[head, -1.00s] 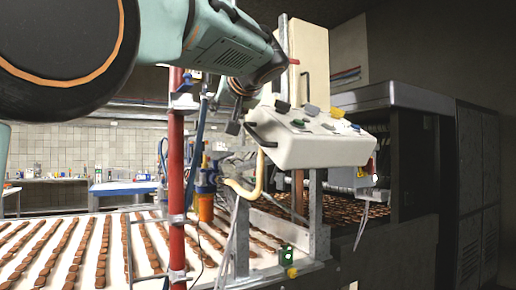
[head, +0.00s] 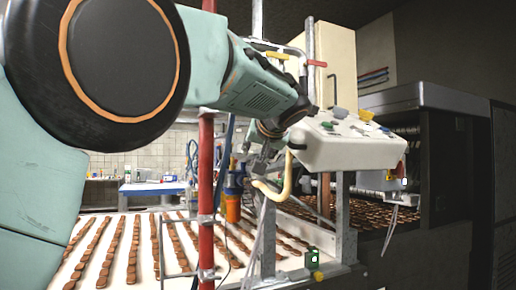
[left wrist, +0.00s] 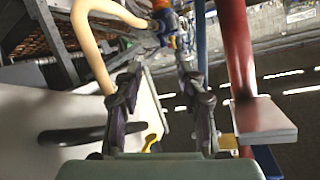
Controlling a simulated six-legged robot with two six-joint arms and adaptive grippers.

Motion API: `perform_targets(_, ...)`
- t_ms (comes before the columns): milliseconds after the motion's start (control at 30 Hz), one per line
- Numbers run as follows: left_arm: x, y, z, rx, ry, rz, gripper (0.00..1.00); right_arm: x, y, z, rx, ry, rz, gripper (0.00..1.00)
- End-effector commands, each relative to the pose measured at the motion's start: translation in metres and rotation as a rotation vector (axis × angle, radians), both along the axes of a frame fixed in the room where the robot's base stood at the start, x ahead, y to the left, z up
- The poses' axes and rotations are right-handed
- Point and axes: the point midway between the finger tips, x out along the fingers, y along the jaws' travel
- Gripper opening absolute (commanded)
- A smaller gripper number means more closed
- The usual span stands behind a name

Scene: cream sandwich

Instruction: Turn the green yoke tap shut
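I cannot make out a green yoke tap for certain in either view. In the head view, my left gripper (head: 258,166) points down in front of the cream control box, near a pale curved hose (head: 287,180) and an orange and blue fitting (head: 233,190). In the left wrist view, the fingers of my left gripper (left wrist: 158,68) stand apart with nothing clearly between them. Beyond the tips are blue, yellow and metal fittings (left wrist: 168,28), partly hidden and blurred. My right gripper is in neither view.
The control box (head: 350,152) carries several knobs. A yellow handle (head: 277,55) and a red handle (head: 317,63) sit on pipes above. A red post (head: 206,170) stands left of the gripper. A conveyor (head: 110,250) with rows of biscuits runs below.

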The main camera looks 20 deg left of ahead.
Motion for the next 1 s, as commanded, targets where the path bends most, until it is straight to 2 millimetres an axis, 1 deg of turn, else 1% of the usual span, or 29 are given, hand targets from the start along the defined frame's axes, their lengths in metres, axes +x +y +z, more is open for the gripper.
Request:
perform_targets(167,-0.001,0.000,0.004,0.002,-0.003,0.003,0.40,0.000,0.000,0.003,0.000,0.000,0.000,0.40)
perform_targets(267,-0.002,0.002,0.023,0.015,-0.020,0.018,0.40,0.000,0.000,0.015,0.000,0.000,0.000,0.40)
perform_targets(367,-0.005,0.005,0.055,0.033,-0.052,0.051,0.40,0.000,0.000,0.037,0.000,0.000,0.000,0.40)
perform_targets(400,-0.006,0.006,0.070,0.043,-0.068,0.065,0.40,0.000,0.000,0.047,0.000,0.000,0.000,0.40)
perform_targets(467,-0.007,0.008,0.092,0.058,-0.094,0.087,0.40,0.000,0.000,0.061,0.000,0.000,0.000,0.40)
perform_targets(500,-0.008,0.009,0.106,0.068,-0.113,0.101,0.40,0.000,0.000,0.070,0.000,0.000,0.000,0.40)
perform_targets(667,-0.013,0.012,0.163,0.107,-0.189,0.156,0.40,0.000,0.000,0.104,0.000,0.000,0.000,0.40)
perform_targets(700,-0.015,0.013,0.177,0.117,-0.210,0.168,0.40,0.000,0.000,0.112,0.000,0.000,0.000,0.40)
perform_targets(800,-0.018,0.014,0.209,0.137,-0.259,0.196,0.40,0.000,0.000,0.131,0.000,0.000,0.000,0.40)
perform_targets(900,-0.021,0.014,0.232,0.152,-0.297,0.217,0.40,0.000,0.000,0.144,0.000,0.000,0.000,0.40)
perform_targets(1000,-0.023,0.014,0.245,0.162,-0.324,0.228,0.40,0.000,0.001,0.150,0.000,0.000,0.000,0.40)
